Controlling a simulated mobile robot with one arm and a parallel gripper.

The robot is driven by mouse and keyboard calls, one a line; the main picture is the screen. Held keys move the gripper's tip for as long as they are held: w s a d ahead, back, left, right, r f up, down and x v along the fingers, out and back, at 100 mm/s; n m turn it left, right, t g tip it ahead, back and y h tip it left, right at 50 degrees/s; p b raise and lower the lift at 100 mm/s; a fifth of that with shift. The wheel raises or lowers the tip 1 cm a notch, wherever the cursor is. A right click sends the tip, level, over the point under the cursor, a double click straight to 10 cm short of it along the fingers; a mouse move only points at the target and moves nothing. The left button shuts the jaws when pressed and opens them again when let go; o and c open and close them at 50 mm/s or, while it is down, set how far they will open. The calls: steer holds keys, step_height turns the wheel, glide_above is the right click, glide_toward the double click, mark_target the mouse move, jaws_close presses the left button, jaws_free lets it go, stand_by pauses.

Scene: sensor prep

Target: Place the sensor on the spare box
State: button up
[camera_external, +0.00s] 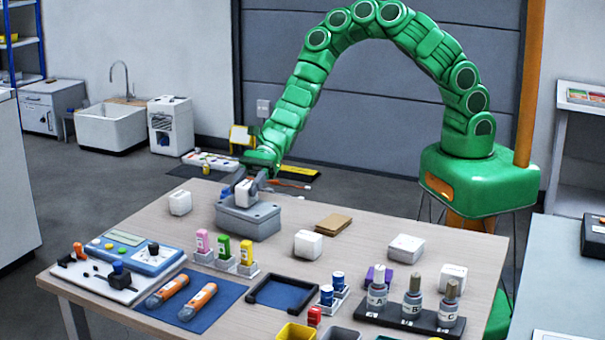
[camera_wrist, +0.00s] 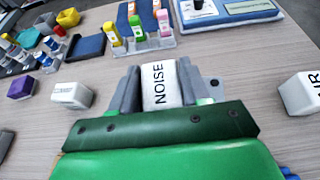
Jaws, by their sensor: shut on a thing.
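My gripper (camera_external: 246,190) is shut on a white block-shaped sensor (camera_wrist: 161,86). Black letters on the sensor read NOISE in the wrist view. The sensor (camera_external: 241,194) is upright between the two grey fingers and also shows in the external view. A grey box (camera_external: 248,222) stands on the table directly below my gripper; I read no label on it. The sensor's lower end is at the box's top, but I cannot tell whether they touch. In the wrist view my fingers (camera_wrist: 161,92) hide most of what lies beneath.
Other white blocks stand around: one left of the grey box (camera_external: 180,203), one to its right (camera_external: 307,245). Brown cardboard (camera_external: 334,224) lies nearby. Yellow, green and pink bottles (camera_external: 224,248) stand in front, beside a blue mat (camera_external: 192,309).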

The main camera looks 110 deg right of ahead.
steer(key=shift+f, duration=0.15)
steer(key=o, duration=1.1)
